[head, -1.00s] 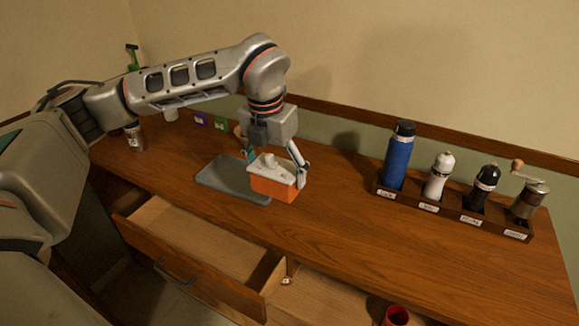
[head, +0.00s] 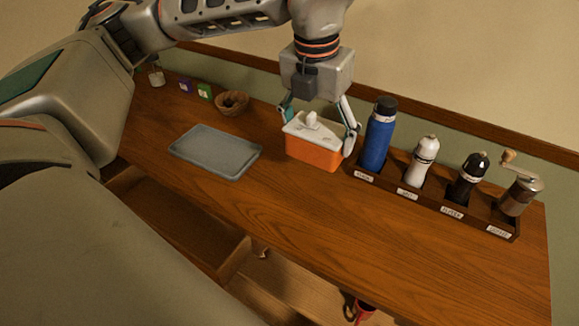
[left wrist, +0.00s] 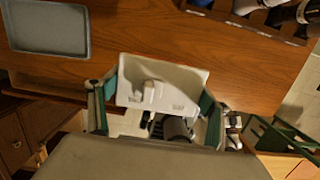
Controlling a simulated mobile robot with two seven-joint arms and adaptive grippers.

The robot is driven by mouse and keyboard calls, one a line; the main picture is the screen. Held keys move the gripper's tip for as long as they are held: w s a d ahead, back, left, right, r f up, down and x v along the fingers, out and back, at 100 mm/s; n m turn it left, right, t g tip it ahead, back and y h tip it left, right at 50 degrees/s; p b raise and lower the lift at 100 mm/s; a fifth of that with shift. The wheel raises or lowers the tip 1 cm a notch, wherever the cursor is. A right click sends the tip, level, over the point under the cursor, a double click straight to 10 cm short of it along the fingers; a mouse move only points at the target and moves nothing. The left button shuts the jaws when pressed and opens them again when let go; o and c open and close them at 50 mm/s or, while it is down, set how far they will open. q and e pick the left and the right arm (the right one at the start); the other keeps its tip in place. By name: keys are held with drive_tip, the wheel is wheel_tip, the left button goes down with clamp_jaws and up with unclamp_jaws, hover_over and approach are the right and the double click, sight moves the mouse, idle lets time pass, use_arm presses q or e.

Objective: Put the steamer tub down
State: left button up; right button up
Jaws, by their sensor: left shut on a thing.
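The steamer tub (head: 313,157) is an orange box with a white lid and a small knob on top. It is upright over the wooden counter, between the grey tray and the labelled rack. My left gripper (head: 318,122) comes from above with one finger on each side of the tub and is shut on it. I cannot tell whether its base touches the counter. In the left wrist view the white lid (left wrist: 160,85) shows between the fingers. My right gripper is not in view.
The grey tray (head: 215,152) lies left of the tub. The rack (head: 430,208) with a blue bottle (head: 378,138), mills and a grinder stands close on the right. A wicker basket (head: 231,102) is behind. The counter in front of the tub is clear; an open drawer (head: 180,225) is below.

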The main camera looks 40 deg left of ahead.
sight(310, 161)
use_arm(q)
wheel_tip(310, 161, down, 18)
drive_tip(key=shift+r+p, duration=0.2)
drive_tip(key=shift+p, duration=0.1)
drive_tip(key=shift+f, duration=0.15)
drive_tip(key=o, duration=1.3)
drive_tip(key=r, duration=0.4)
drive_tip(key=s+r, duration=0.1)
drive_tip(key=r, duration=0.3)
drive_tip(key=r+b, duration=0.1)
drive_tip(key=r, duration=0.3)
drive_tip(key=shift+s+r, duration=0.1)
drive_tip(key=shift+s, duration=0.3)
